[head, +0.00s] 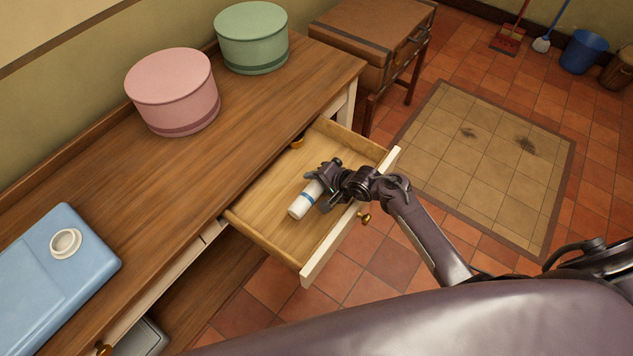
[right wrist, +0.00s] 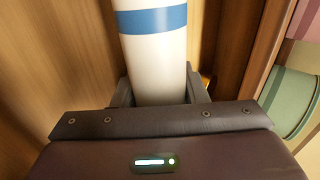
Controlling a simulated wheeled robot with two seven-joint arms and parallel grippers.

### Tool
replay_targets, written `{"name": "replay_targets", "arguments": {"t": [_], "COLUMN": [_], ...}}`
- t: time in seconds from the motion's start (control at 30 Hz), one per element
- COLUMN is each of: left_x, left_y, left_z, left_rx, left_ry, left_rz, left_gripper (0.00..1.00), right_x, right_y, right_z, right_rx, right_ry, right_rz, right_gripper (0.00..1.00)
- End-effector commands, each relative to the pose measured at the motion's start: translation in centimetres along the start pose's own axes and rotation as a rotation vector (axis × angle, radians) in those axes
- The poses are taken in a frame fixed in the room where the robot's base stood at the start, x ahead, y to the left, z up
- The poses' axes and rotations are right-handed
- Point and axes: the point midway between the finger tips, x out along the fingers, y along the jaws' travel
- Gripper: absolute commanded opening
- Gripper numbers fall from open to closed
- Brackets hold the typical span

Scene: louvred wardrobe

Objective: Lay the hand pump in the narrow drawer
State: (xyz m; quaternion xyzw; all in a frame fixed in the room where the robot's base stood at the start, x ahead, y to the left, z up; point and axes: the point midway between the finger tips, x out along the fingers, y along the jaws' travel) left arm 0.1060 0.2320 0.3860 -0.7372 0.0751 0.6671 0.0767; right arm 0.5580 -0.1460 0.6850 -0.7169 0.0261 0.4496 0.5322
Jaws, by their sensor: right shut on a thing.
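The hand pump (head: 302,206) is a white cylinder with a blue band, lying tilted across the picture, over the inside of the drawer. It also fills the middle of the right wrist view (right wrist: 155,55). My right gripper (head: 322,186) is shut on it, with a finger on each side of the white body. The narrow drawer (head: 270,220) is pulled out from the wooden table and has a pale front with a brass knob. I cannot tell whether the pump touches the drawer floor. The pump's far end is hidden by the gripper. My left gripper is not in view.
On the tabletop (head: 120,185) stand a pink round box (head: 172,85), a green round box (head: 251,35) and a blue case (head: 50,270). A small yellow thing (head: 297,142) is at the drawer's back edge. A brown suitcase (head: 365,40) stands beyond the table.

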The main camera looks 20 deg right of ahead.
Motion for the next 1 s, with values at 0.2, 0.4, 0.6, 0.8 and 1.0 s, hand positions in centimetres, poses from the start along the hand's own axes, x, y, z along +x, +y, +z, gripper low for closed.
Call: {"name": "replay_targets", "arguments": {"t": [0.2,0.4,0.6,0.8,1.0], "left_x": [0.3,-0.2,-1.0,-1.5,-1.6], "left_y": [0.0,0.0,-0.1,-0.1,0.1], "left_z": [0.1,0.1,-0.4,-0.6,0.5], "left_rx": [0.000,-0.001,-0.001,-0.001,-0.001], "left_ry": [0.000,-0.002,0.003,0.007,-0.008], "left_rz": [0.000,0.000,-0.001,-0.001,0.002], "left_gripper": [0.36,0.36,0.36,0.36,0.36], "right_x": [0.3,-1.0,-4.4,-7.2,-8.2], "right_y": [3.7,3.2,1.9,0.9,0.5], "right_z": [0.7,0.7,0.6,0.5,0.5], "right_rx": [0.011,0.009,0.002,-0.004,-0.007], "right_ry": [-0.016,-0.014,-0.007,0.001,0.002], "right_rz": [0.066,0.059,0.038,0.021,0.013], "right_gripper": [0.58,0.58,0.65,0.65,0.65]}}
